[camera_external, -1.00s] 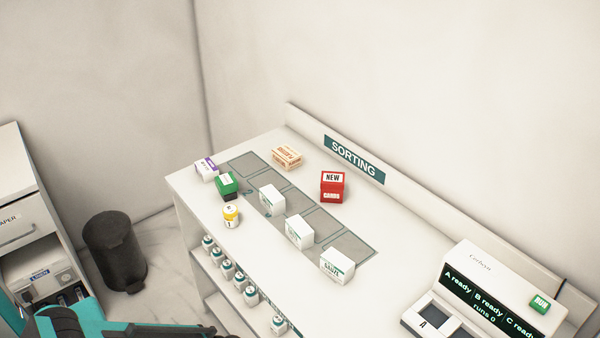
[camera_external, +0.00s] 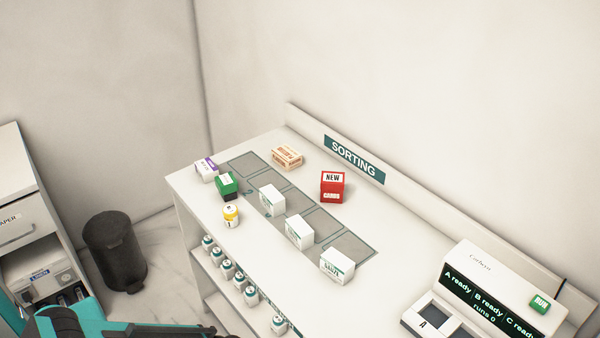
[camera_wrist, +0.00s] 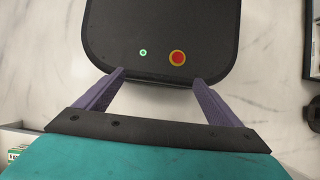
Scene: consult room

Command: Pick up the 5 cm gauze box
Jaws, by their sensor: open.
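Three white boxes with teal print stand in a diagonal row on the sorting counter in the external view: a rear one (camera_external: 271,199), a middle one (camera_external: 299,231) and a front one (camera_external: 337,265). Their print is too small to tell which is the 5 cm gauze box. My gripper (camera_wrist: 160,76) is open and empty in the wrist view, its two purple fingers spread apart above my dark base. In the external view my arm is low at the bottom left, away from the boxes; the fingers cannot be made out there.
The counter (camera_external: 300,298) also holds a green box (camera_external: 226,184), a purple-white box (camera_external: 206,169), a yellow-banded bottle (camera_external: 231,215), a tan box (camera_external: 287,158) and a red box (camera_external: 332,186). A label machine (camera_external: 490,295) stands at right, a black bin (camera_external: 115,250) at left.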

